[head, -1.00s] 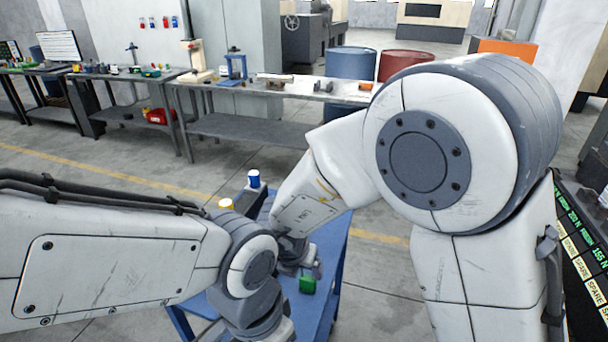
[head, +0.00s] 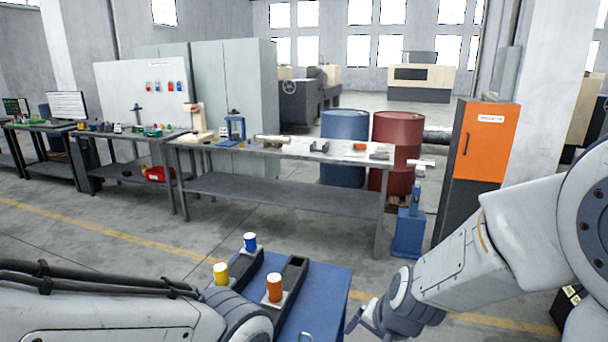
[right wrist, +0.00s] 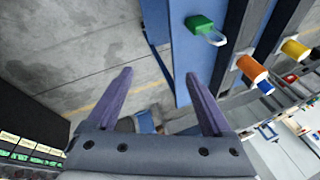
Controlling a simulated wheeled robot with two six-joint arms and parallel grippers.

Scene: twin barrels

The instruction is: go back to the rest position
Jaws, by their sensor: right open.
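My right gripper (head: 358,318) is at the right edge of the blue table (head: 328,285), its arm coming in from the right. In the right wrist view it (right wrist: 158,75) is open, with nothing between its purple fingers. A green padlock with a pale shackle (right wrist: 200,25) lies on the blue tabletop, apart from the fingers. My left arm crosses the lower left of the head view; its gripper is out of view. An orange cylinder (head: 274,288), a yellow cylinder (head: 221,273) and a blue cylinder (head: 250,242) stand upright on the table's holders.
A long grey workbench (head: 300,150) with tools stands beyond the table. Behind it are a blue barrel (head: 345,135) and a red barrel (head: 398,140). An orange-doored cabinet (head: 480,140) stands at the right. Grey floor lies open between table and bench.

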